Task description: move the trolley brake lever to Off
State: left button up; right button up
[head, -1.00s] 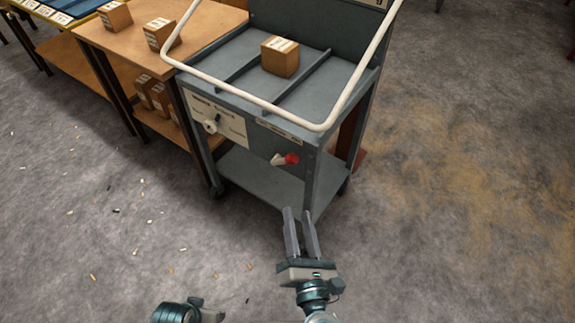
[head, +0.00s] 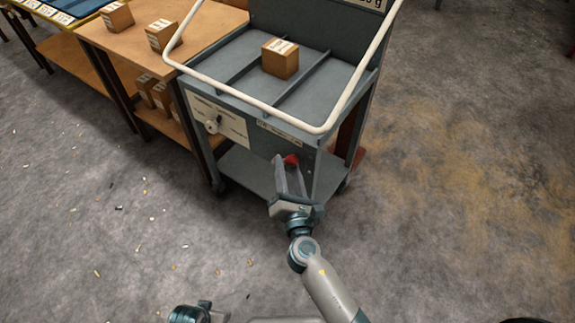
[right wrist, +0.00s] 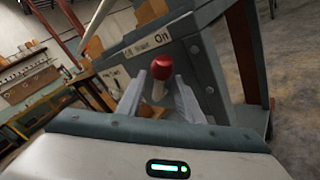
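The trolley (head: 240,130) stands ahead with its brake lever low on the front panel. The lever's red knob (head: 291,159) shows between or just behind my right gripper's fingertips in the head view. In the right wrist view the red knob (right wrist: 162,67) and its pale stem lie between the two fingers. My right gripper (head: 287,166) is open around the lever, with a gap visible on both sides in the wrist view (right wrist: 160,80). A label above the knob reads "On" at its right end; the rest is blurred.
A pale tubular handle (head: 270,108) curves over the trolley's front. A box (head: 280,58) sits on the trolley top. A wooden table (head: 135,45) with boxes stands at left. The floor at right is clear.

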pick_arm(q)
jog(key=shift+f, duration=0.1)
pick_arm(e)
jog(key=shift+w, duration=0.4)
grip_shut()
